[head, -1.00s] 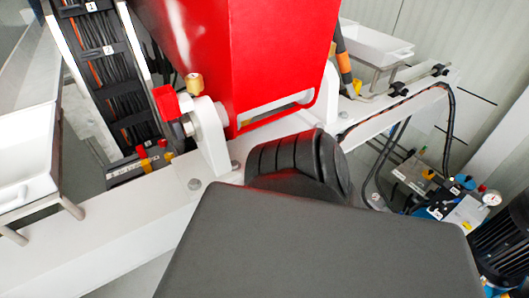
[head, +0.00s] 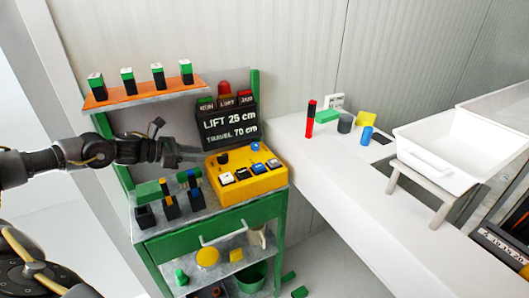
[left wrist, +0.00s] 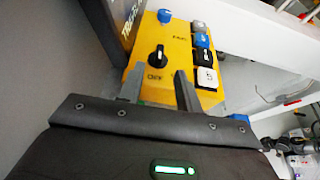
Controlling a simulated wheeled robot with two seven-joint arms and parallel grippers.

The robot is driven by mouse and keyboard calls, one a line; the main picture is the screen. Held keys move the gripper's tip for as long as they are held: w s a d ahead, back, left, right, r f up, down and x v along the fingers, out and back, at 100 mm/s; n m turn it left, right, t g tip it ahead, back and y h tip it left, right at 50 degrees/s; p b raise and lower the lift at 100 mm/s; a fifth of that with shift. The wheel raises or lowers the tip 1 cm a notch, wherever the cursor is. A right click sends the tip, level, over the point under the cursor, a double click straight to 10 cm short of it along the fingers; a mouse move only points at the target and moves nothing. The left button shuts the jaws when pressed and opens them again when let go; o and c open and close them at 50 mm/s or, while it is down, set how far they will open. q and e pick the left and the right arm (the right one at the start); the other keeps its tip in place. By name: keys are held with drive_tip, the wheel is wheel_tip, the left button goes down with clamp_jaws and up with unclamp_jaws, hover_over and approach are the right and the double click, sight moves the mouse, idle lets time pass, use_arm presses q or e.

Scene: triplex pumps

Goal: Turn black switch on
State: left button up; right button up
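The black rotary switch (head: 222,158) sits on the yellow control box (head: 243,186). In the left wrist view the switch (left wrist: 157,56) shows a white mark, with the label "OFF" on the box just below it. My left gripper (head: 200,153) comes in from the left, close to the switch. In the left wrist view its two fingers (left wrist: 158,78) are apart, and the switch appears beyond and between their tips; I cannot tell whether they touch it.
Push buttons (head: 242,173) in several colours share the box. A dark display (head: 231,124) reading "LIFT 25 cm" stands behind it. The green cart (head: 215,226) carries black holders with coloured blocks near my left arm. A white counter (head: 360,175) with a white tray (head: 455,145) is at right.

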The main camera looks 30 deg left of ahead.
sight(220, 155)
use_arm(q)
drive_tip(key=p+x, duration=0.1)
drive_tip(key=x, duration=0.5)
drive_tip(key=shift+w+d+p, duration=0.1)
drive_tip(key=shift+p, duration=0.3)
drive_tip(key=shift+x, duration=0.85)
clamp_jaws()
